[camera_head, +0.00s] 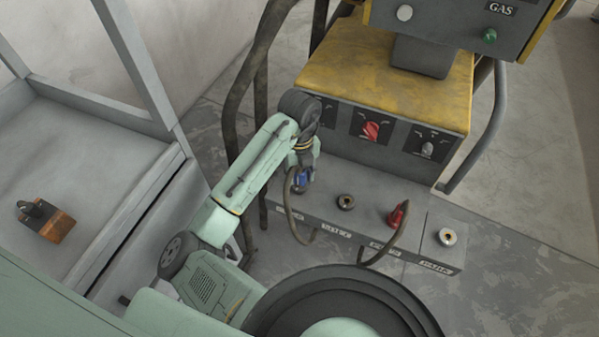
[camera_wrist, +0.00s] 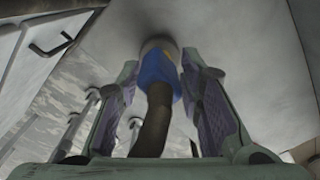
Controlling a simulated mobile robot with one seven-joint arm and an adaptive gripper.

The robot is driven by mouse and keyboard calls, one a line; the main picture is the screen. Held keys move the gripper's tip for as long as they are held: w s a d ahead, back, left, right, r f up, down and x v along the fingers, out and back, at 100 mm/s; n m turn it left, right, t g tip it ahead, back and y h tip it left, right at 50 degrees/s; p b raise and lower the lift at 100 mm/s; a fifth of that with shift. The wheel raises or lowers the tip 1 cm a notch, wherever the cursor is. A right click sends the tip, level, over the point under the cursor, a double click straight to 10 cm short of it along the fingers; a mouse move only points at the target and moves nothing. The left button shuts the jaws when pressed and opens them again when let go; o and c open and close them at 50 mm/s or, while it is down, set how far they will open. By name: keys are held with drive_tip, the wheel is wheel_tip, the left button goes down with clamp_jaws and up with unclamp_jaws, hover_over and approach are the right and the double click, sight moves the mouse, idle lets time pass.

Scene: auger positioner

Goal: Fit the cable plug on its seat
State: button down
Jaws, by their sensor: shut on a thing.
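The blue cable plug (camera_head: 301,179) is at the left end of the grey ledge (camera_head: 385,232), with its dark cable (camera_head: 290,208) looping down to the ledge's front. My gripper (camera_head: 303,167) comes from above and is shut on this plug. In the wrist view, the plug (camera_wrist: 157,69) sits between the two fingers of my gripper (camera_wrist: 163,62), its cable running toward the camera. A pale round part (camera_wrist: 158,44) shows beyond the plug. Whether the plug touches a seat is hidden. A dark brass ring seat (camera_head: 345,202) and a pale ring seat (camera_head: 447,237) are empty.
A red plug (camera_head: 397,214) with its own cable stands between the two empty seats. The machine (camera_head: 405,90) with a yellow top and knobs rises behind the ledge. A dark bent pipe (camera_head: 245,90) stands left of it. A brown block (camera_head: 55,226) lies on a grey surface at left.

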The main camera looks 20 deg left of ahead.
drive_tip(key=shift+f, duration=0.3)
drive_tip(key=c, duration=1)
unclamp_jaws()
drive_tip(key=shift+c, duration=0.2)
drive_tip(key=shift+r, duration=0.15)
wheel_tip(320, 180, up, 12)
drive_tip(key=shift+f, duration=0.1)
